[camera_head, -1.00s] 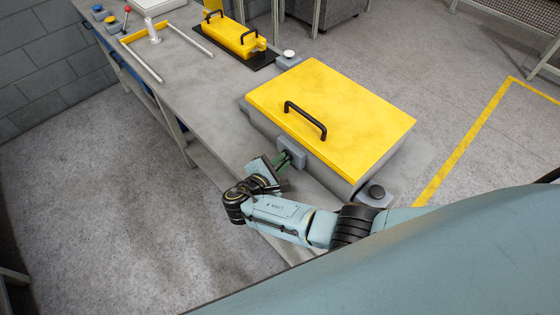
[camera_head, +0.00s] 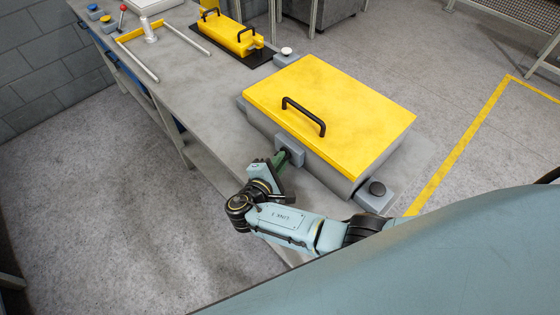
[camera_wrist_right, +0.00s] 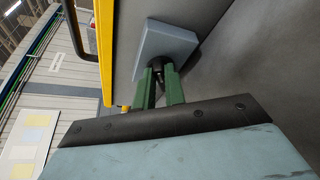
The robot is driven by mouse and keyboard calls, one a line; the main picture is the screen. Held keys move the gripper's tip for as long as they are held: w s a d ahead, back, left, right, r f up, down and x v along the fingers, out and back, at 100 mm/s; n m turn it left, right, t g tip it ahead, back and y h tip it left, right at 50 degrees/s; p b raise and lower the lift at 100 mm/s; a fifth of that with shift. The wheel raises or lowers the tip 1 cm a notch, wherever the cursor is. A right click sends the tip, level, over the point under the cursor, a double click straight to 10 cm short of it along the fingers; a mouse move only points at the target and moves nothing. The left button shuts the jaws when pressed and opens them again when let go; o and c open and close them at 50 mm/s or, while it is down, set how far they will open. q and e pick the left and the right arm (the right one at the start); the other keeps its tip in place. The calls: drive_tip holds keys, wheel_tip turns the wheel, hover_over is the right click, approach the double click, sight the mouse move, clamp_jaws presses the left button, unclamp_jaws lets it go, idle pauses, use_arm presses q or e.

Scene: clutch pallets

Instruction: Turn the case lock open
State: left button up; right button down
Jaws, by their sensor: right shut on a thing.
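The case has a yellow lid (camera_head: 340,110) with a black handle (camera_head: 303,114), closed over a grey body (camera_head: 265,122) on the bench. Its lock has a grey plate (camera_head: 291,151) on the case's near side; the plate also shows in the wrist view (camera_wrist_right: 165,50). My right gripper (camera_head: 278,160) is at the lock. In the wrist view its two green fingers (camera_wrist_right: 165,88) are shut on the dark lock knob (camera_wrist_right: 158,66) in front of the plate. The knob is mostly hidden between the fingers. My left gripper is not in view.
A smaller yellow part with black handles (camera_head: 228,34) lies on a black mat beyond the case. The grey bench top (camera_head: 195,85) is clear left of the case.

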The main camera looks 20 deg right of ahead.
drive_tip(key=c, duration=1.5)
unclamp_jaws()
drive_tip(key=shift+o, duration=0.2)
drive_tip(key=v, duration=1.3)
drive_tip(key=shift+s, duration=0.15)
drive_tip(key=shift+a, duration=0.1)
